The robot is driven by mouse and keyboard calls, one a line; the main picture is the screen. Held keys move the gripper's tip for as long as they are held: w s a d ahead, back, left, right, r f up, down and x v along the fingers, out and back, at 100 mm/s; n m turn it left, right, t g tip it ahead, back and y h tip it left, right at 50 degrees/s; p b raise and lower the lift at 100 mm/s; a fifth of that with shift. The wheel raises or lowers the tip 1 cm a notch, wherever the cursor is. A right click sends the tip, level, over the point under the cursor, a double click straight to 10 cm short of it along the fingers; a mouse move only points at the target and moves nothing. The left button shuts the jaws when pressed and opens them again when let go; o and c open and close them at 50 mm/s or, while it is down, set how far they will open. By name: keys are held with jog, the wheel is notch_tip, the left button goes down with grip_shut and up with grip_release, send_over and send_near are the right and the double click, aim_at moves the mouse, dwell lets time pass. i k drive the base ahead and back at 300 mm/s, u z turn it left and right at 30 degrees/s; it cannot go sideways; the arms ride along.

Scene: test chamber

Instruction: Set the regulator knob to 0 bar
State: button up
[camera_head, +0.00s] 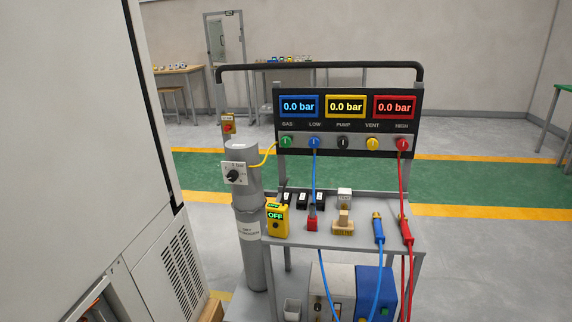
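The regulator knob (233,176) is a small black dial on a white square plate. The plate is fixed to the upper part of a grey gas cylinder (249,254) left of the cart. The lettering around the dial is too small to read surely, and I cannot tell which mark the knob points to. A yellow hose (264,158) runs from beside the regulator to the green port on the panel. The panel's blue, yellow and red displays (346,106) each read 0.0 bar. My gripper is not in view.
The cart's shelf (280,229) holds a yellow device (277,218), small blocks and blue and red hose handles. A large grey cabinet (80,130) fills the left. A red-yellow switch (228,126) sits above the cylinder. Floor is clear right of the cart.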

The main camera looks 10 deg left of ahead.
aim_at(232, 176)
jog(key=u, duration=0.3)
jog(key=i, duration=1)
jog(key=u, duration=0.85)
jog(key=k, duration=0.7)
jog(key=u, duration=0.2)
jog(key=i, duration=0.75)
jog(key=z, duration=0.15)
